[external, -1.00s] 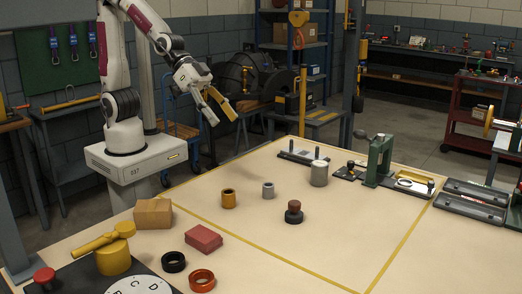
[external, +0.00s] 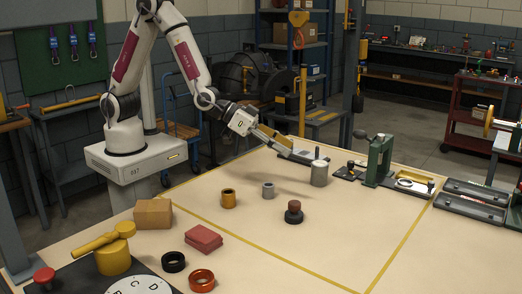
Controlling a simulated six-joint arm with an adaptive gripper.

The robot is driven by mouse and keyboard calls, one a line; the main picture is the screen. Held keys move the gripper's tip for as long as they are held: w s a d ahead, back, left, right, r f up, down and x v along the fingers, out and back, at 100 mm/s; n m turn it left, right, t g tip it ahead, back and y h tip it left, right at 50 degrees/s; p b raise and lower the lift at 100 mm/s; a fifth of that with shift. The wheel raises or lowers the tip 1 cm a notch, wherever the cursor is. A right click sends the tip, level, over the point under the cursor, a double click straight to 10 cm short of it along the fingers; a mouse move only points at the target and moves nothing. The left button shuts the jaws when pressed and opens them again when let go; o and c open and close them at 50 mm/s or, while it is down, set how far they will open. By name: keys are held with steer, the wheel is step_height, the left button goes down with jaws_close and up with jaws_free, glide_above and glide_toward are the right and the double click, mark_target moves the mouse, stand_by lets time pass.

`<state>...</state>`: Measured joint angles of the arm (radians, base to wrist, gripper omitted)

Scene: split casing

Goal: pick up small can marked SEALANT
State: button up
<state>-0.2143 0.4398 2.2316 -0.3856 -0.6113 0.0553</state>
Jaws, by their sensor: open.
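A light grey can (external: 319,175) with a short dark stem on top stands upright at the back of the table. No SEALANT lettering is legible on it, so I cannot confirm that it is the marked can. My gripper (external: 297,150) is open and empty. It reaches from the left, tilted down, with its fingertips close to the upper left of the can. I cannot tell whether they touch it. The fingers partly hide a dark flat fixture behind them.
A green press (external: 379,160) stands right of the can. A small grey ring (external: 268,190), an orange-brown ring (external: 228,199) and a dark round piece with a brown top (external: 293,212) stand in front. A cardboard box (external: 153,214) is at left. The right front area is clear.

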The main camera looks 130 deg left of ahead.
mark_target(320, 168)
steer(key=a+f+y, duration=0.1)
steer(key=a+f, duration=0.2)
steer(key=a+f+n+y, duration=0.1)
steer(key=a+f+y, duration=0.1)
steer(key=a+f, duration=0.1)
steer(key=s+a+f+n+y, duration=0.1)
steer(key=a+f, duration=0.3)
steer(key=shift+a, duration=0.2)
steer(key=shift+s+a+f+y, duration=0.25)
steer(key=shift+a+y, duration=0.05)
steer(key=shift+y, duration=0.1)
steer(key=shift+x, duration=1.3)
steer(key=shift+a, duration=0.1)
steer(key=shift+x, duration=2.55)
steer(key=c, duration=1.4)
